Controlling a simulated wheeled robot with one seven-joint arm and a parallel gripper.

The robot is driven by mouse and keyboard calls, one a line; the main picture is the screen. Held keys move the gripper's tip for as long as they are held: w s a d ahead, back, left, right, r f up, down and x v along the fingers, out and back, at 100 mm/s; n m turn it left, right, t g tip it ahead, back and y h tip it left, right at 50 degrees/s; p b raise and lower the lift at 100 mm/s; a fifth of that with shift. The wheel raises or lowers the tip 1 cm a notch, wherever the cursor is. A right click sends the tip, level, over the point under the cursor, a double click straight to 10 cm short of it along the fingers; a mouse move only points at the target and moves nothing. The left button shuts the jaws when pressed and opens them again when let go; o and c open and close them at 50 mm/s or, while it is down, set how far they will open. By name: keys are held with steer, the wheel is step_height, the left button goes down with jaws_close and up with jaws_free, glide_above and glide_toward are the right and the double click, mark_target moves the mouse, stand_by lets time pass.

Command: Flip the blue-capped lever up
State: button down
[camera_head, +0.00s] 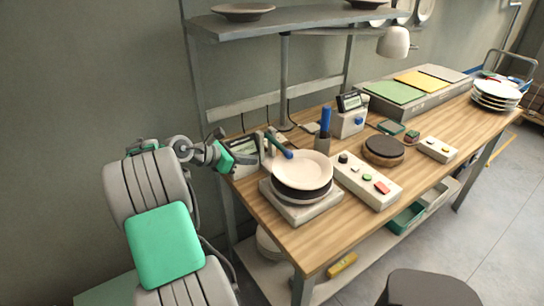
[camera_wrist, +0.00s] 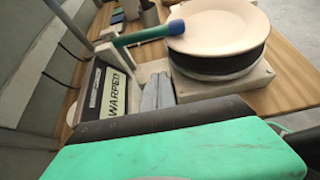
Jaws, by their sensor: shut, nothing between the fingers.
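The lever has a teal rod and a blue cap (camera_wrist: 176,27). In the wrist view it lies nearly level, its cap at the rim of the top plate (camera_wrist: 222,25). In the head view the lever (camera_head: 280,146) slants down to the right toward the plate stack (camera_head: 302,170), its cap end lowest. My gripper (camera_head: 254,160) is left of the stack, by the display box. In the wrist view the fingers of my gripper (camera_wrist: 158,90) are shut and empty, below the lever rod and apart from it in the picture.
A display box (camera_wrist: 115,88) reading "WARPED" stands left of the fingers. The stack sits on a pale square base (camera_head: 297,209). A shelf (camera_head: 290,20) hangs above the bench.

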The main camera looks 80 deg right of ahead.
mark_target(277, 144)
steer(key=x, duration=1)
steer(key=shift+d+r, duration=0.1)
step_height(277, 144, up, 3)
steer(key=shift+s+r+p, duration=0.1)
steer(key=shift+p, duration=0.45)
steer(key=shift+d+r, duration=0.15)
steer(key=shift+r, duration=0.1)
steer(key=shift+r, duration=0.15)
